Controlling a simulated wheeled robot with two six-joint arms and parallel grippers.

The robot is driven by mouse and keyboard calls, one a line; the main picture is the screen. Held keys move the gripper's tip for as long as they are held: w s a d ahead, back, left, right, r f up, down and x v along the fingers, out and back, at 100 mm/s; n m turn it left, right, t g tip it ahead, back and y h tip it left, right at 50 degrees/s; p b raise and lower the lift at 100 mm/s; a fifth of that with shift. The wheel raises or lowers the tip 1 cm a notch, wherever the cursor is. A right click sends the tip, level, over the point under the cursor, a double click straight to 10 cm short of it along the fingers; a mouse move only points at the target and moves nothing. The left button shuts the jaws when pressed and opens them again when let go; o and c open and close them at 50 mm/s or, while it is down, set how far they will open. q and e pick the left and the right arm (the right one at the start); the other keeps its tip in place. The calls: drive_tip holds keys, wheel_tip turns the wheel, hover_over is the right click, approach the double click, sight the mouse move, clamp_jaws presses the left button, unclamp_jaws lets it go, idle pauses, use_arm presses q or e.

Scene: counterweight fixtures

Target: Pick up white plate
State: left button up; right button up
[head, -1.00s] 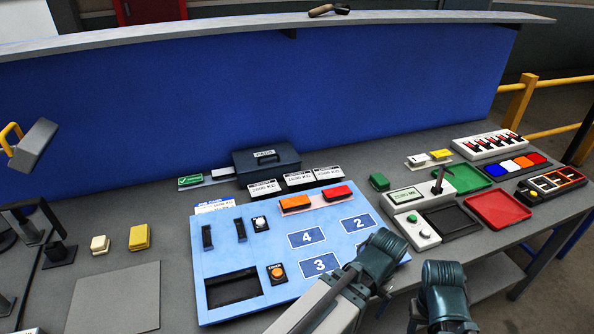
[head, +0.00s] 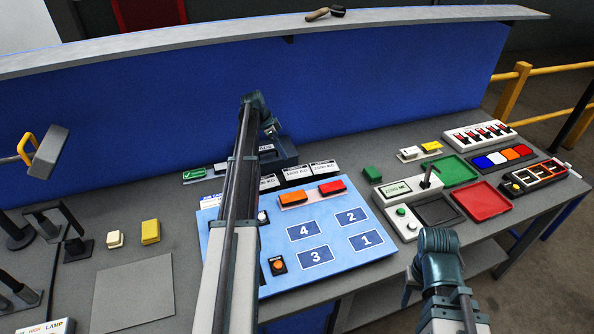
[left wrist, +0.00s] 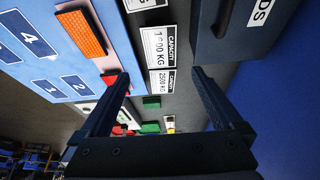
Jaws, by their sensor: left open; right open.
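Three white capacity plates with black print stand in a row behind the blue panel: the left one (head: 268,182), the middle one (head: 296,173) and the right one (head: 323,166). In the left wrist view, a plate marked in KG (left wrist: 160,48) and the 2500 KG plate (left wrist: 163,82) show, with part of a third at the top edge. My left gripper (head: 266,125) reaches over the panel, above and behind the plates. Its open jaws (left wrist: 160,75) are empty. My right gripper (head: 438,245) is open near the front edge, far from the plates; its fingertips are hard to see.
A dark box (head: 284,152) stands just behind the plates, partly hidden by my left arm. The blue panel (head: 350,245) has orange and red blocks near the plates. A blue wall (head: 370,110) rises behind. Trays and switches fill the right side.

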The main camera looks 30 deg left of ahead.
use_arm(q)
drive_tip(key=shift+f+b, duration=0.55)
drive_tip(key=shift+b, duration=0.1)
drive_tip(key=b, duration=0.7)
approach(297, 172)
wheel_tip(297, 172, down, 2)
drive_tip(key=shift+a+f, duration=0.1)
drive_tip(key=shift+w+f, duration=0.1)
drive_tip(key=shift+f, duration=0.05)
drive_tip(key=b+x, duration=0.4)
drive_tip(key=x, duration=0.1)
drive_tip(key=shift+w+d, duration=0.2)
drive_tip(key=shift+d, duration=0.15)
drive_tip(key=shift+c, duration=0.2)
drive_tip(key=c, duration=1)
